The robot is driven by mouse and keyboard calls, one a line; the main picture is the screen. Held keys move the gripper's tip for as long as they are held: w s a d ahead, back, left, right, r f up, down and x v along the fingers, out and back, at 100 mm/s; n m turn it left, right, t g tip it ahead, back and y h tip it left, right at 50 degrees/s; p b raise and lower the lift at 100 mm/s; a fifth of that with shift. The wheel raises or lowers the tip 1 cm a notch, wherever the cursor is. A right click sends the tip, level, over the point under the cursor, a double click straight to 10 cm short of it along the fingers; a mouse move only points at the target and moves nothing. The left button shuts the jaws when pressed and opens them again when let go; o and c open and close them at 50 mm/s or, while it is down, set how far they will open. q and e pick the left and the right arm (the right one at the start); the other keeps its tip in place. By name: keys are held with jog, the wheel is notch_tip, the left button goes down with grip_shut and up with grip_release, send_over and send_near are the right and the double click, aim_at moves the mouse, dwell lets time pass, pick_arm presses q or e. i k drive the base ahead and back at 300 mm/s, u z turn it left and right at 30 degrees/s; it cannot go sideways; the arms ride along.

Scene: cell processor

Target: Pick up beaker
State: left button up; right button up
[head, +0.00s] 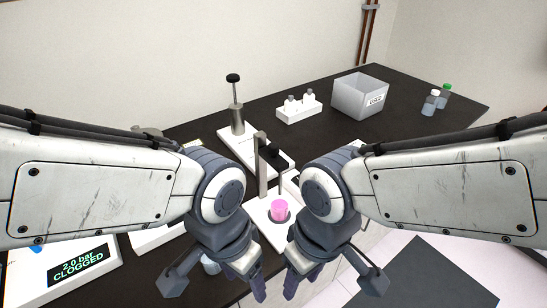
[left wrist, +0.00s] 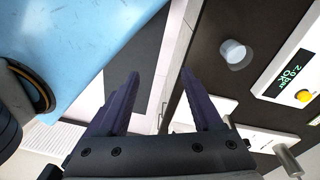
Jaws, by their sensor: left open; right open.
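A small cup with pink contents (head: 280,209), which looks like a beaker, sits upright on the white base of a stand between my two arms. A pale, clear cup (head: 210,264), possibly another beaker, is partly hidden behind my left gripper. A pale round cup also shows on the dark tabletop in the left wrist view (left wrist: 234,52), right of the fingers. My left gripper (head: 252,280) is open and empty, in front of the table edge; its spread fingers show in the left wrist view (left wrist: 160,78). My right gripper (head: 298,282) is open and empty, beside the left one.
A white unit with a display reading "2.0 bar CLOGGED" (head: 75,268) stands at left. Behind are a white press stand (head: 238,130), a white bottle rack (head: 298,110), a grey bin (head: 360,97) and bottles (head: 430,103).

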aim_at(279, 204)
jog(key=u, duration=0.45)
jog(key=k, duration=1.1)
jog(key=u, duration=0.35)
jog(key=i, duration=0.5)
jog(key=u, duration=0.25)
